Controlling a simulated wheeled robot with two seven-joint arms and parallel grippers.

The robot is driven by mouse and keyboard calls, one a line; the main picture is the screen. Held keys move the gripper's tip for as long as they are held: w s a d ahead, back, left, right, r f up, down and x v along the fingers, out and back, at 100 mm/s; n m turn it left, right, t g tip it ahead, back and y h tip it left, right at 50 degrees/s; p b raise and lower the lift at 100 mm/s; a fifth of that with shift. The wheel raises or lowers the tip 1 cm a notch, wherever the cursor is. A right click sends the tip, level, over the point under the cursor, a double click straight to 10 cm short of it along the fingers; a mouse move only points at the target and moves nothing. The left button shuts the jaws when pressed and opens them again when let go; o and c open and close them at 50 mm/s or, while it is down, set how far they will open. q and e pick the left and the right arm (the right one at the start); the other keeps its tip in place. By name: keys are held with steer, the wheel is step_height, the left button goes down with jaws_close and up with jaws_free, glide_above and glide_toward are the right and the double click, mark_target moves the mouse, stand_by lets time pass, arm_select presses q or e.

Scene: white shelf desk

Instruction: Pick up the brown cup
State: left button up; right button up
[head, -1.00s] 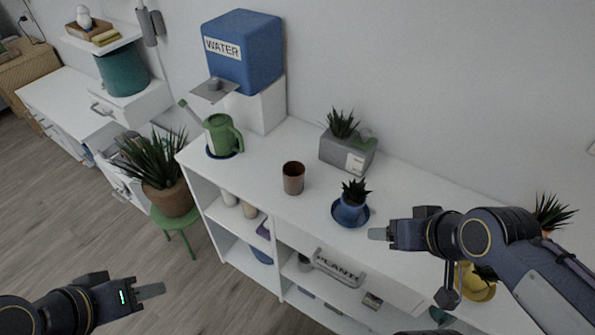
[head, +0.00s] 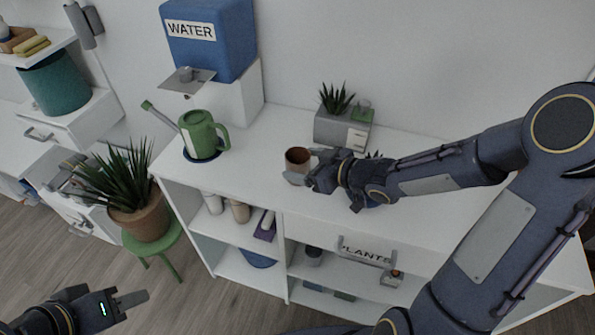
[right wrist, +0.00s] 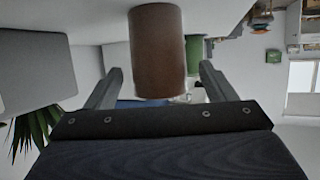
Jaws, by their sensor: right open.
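The brown cup (head: 297,158) stands upright on the white shelf top, and my right gripper partly hides it in the head view. My right gripper (head: 296,177) is at the cup's right front side. In the right wrist view the cup (right wrist: 156,50) shows between the two open fingers of the right gripper (right wrist: 158,85), with a gap visible on each side. The fingers are not closed on it. My left gripper (head: 132,299) is at the lower left, over the floor and away from the shelf; its finger opening is not clear.
A green watering can (head: 203,135) stands left of the cup, near the blue water tank (head: 208,40). A grey planter (head: 340,130) stands behind the cup. A blue pot (head: 372,203) is mostly hidden behind my right arm. A potted plant (head: 140,217) stands on a green stool.

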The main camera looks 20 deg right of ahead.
mark_target(290, 159)
steer(key=b+x, duration=0.1)
steer(key=x, duration=0.3)
steer(key=shift+w+a, duration=0.15)
steer(key=shift+w, duration=0.1)
steer(key=shift+c, duration=0.4)
steer(key=c, duration=1.1)
steer(key=shift+r, duration=0.15)
